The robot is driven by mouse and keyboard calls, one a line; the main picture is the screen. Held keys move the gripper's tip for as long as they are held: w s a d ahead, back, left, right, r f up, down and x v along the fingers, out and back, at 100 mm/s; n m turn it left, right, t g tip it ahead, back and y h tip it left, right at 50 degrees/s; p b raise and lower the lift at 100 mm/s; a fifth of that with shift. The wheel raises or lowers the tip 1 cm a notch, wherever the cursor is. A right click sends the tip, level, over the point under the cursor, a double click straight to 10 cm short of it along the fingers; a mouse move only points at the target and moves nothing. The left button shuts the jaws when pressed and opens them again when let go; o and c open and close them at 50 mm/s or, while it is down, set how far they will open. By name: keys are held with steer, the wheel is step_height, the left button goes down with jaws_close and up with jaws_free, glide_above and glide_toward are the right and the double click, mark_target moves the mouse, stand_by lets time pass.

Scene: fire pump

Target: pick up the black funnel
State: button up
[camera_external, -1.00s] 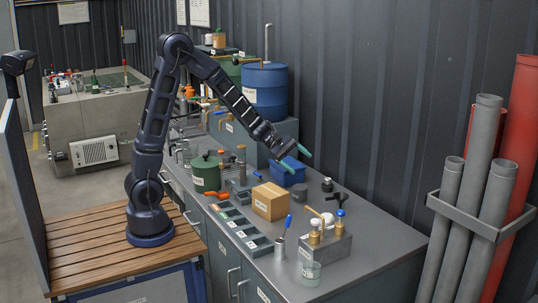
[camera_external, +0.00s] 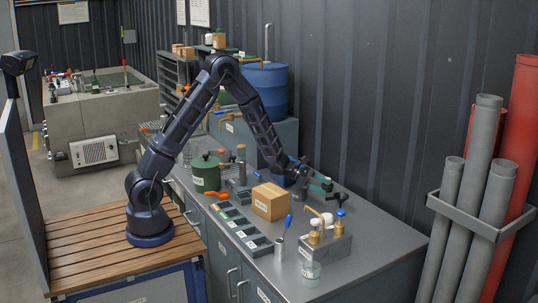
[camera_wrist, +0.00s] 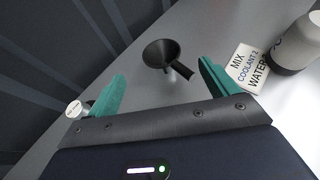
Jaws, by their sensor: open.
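The black funnel (camera_wrist: 163,50) is on the grey bench top in the wrist view, its round dark mouth facing the camera and a short dark part pointing down to the right. My gripper (camera_wrist: 162,70) is open, with one teal finger on each side of the funnel's line, and nothing is between the fingers. The funnel lies ahead of the fingertips; I cannot tell the exact gap.
A labelled card (camera_wrist: 250,65) and a pale container (camera_wrist: 295,45) are right of the fingers. A cardboard box (camera_external: 270,202) stands in front of the gripper, a brass-fitted block (camera_external: 328,248) nearer the front. The wall is close behind.

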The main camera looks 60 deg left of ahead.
mark_target(341, 195)
steer(key=shift+f+x, duration=0.2)
steer(key=shift+x, duration=3.8)
steer(key=shift+a, duration=0.1)
steer(key=c, duration=1.1)
steer(key=shift+o, duration=0.2)
steer(key=shift+s, duration=0.1)
steer(key=shift+r, duration=0.1)
